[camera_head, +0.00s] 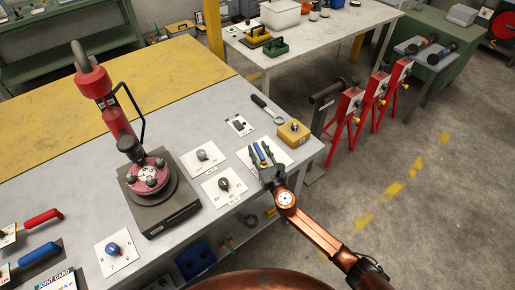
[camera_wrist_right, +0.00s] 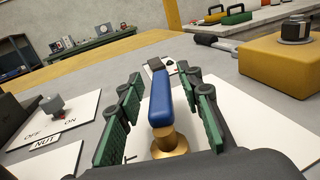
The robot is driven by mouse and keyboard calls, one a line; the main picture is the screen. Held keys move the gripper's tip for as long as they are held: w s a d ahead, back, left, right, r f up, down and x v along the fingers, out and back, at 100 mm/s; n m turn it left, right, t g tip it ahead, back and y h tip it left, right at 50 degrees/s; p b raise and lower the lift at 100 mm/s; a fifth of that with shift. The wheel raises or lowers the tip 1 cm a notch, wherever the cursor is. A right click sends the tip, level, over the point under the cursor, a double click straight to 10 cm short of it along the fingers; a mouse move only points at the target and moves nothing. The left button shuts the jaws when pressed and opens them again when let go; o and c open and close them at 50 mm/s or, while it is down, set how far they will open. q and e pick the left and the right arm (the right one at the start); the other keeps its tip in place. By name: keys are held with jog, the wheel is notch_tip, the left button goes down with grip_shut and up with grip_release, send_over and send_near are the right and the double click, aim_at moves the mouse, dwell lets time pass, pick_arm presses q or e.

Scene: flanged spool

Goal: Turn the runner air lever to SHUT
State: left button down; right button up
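The runner air lever (camera_wrist_right: 160,98) has a blue handle on a brass base (camera_wrist_right: 168,142), mounted on a white plate (camera_wrist_right: 250,125). In the right wrist view its handle points away from me. My right gripper (camera_wrist_right: 160,105) is open, with one green finger on each side of the handle and a visible gap on both sides. In the head view my right gripper (camera_head: 261,158) is at the bench's right end, over the plate, with the blue handle between its fingers. The plate's SHUT marking cannot be read. My left gripper is not in view.
A yellow box with a button (camera_head: 294,133) and a wrench (camera_head: 268,109) lie beyond the lever. Knob plates (camera_head: 203,156) stand to its left; one reads OFF, ON and NUT in the wrist view (camera_wrist_right: 55,108). A red press (camera_head: 118,120) stands further left.

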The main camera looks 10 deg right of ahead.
aim_at(264, 160)
jog(key=v, duration=1.1)
jog(key=shift+d, duration=0.15)
jog(key=shift+c, duration=0.6)
